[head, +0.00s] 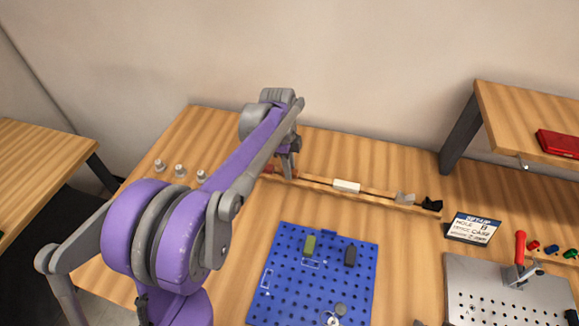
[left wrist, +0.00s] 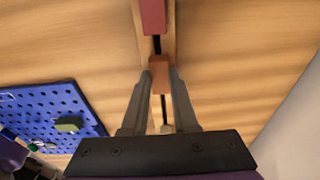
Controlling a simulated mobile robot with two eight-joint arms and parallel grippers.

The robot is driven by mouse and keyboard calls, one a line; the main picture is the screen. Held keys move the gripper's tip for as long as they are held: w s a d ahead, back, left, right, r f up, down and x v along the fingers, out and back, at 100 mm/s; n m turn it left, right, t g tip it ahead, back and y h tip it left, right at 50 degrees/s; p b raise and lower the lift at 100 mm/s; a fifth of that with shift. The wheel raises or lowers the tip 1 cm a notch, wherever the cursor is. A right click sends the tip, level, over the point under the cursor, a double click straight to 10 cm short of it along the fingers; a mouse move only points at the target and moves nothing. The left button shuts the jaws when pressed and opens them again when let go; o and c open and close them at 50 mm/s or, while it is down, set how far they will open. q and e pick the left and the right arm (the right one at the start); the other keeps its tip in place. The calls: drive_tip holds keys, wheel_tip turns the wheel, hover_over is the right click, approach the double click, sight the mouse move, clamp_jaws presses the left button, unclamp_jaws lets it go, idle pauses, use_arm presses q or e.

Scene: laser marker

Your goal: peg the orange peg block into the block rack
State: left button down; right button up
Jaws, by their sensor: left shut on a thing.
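The orange peg block (left wrist: 160,76) is between the fingertips of my left gripper (left wrist: 163,73), which is shut on it. In the head view my left gripper (head: 288,172) points down at the left part of the block rack (head: 320,181), a long narrow wooden strip at the back of the table. The wrist view shows the block in line with the rack's dark slot (left wrist: 157,44); I cannot tell whether it is seated or just above. A red block (left wrist: 152,14) is in the rack close beside it. My right gripper is out of view.
A white block (head: 346,186) and a grey block (head: 404,198) sit farther right along the rack, with a black piece (head: 432,204) at its end. A blue pegboard (head: 310,275) lies in front. A setup sign (head: 473,229) and metal plate (head: 505,290) are at right.

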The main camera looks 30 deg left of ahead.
use_arm(q)
drive_tip(key=shift+f, duration=0.2)
drive_tip(key=c, duration=0.6)
unclamp_jaws()
drive_tip(key=shift+r, duration=0.1)
wheel_tip(320, 180, up, 11)
drive_tip(key=a, duration=0.1)
drive_tip(key=shift+s+a+f+p, duration=0.15)
drive_tip(key=shift+f+p, duration=0.05)
drive_tip(key=shift+p, duration=0.15)
drive_tip(key=shift+s+f, duration=0.1)
